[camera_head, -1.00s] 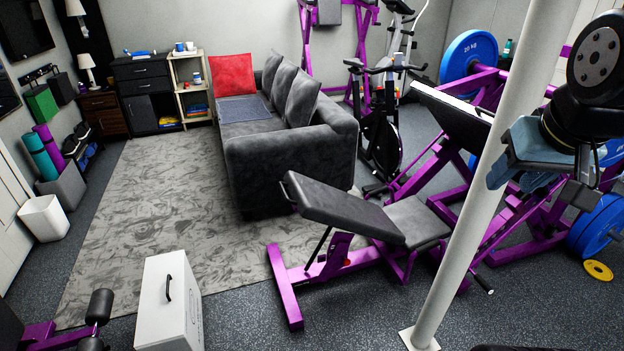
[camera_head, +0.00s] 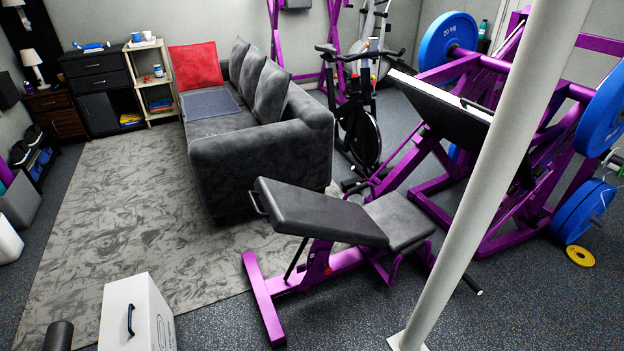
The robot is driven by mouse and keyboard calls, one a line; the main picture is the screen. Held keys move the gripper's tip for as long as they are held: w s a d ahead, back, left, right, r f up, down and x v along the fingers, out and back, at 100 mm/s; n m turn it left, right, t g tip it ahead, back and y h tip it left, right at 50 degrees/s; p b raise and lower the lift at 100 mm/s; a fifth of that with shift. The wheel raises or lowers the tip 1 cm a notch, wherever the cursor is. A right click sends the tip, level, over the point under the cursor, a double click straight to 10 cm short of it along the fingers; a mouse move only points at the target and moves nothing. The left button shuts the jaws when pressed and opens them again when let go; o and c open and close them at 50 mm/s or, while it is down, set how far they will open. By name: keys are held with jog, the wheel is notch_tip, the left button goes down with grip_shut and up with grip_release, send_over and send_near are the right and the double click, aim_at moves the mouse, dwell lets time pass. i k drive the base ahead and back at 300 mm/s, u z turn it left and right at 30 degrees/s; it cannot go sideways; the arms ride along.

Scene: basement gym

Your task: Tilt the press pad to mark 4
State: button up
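The purple leg press machine (camera_head: 484,231) stands at the right, partly behind a white pole. Its dark press pad (camera_head: 440,103) with a pale edge is tilted, sloping down to the right. No numbered marks can be read on the machine. In front of it is a bench with a dark grey backrest (camera_head: 318,211) tilted up to the left, a grey seat (camera_head: 399,222) and a purple frame. I cannot tell which pad has the marks. My gripper is not in view.
The white pole (camera_head: 487,176) stands between me and the leg press. A white box (camera_head: 137,314) stands at the lower left, and a grey sofa (camera_head: 262,150) behind the bench. Blue weight plates (camera_head: 583,212) and a yellow disc (camera_head: 580,256) are at the right.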

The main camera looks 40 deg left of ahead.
aim_at(290, 209)
jog(key=z, duration=0.95)
jog(key=k, duration=1.1)
jog(key=u, duration=2)
jog(key=k, duration=0.1)
jog(key=u, duration=0.45)
jog(key=i, duration=1)
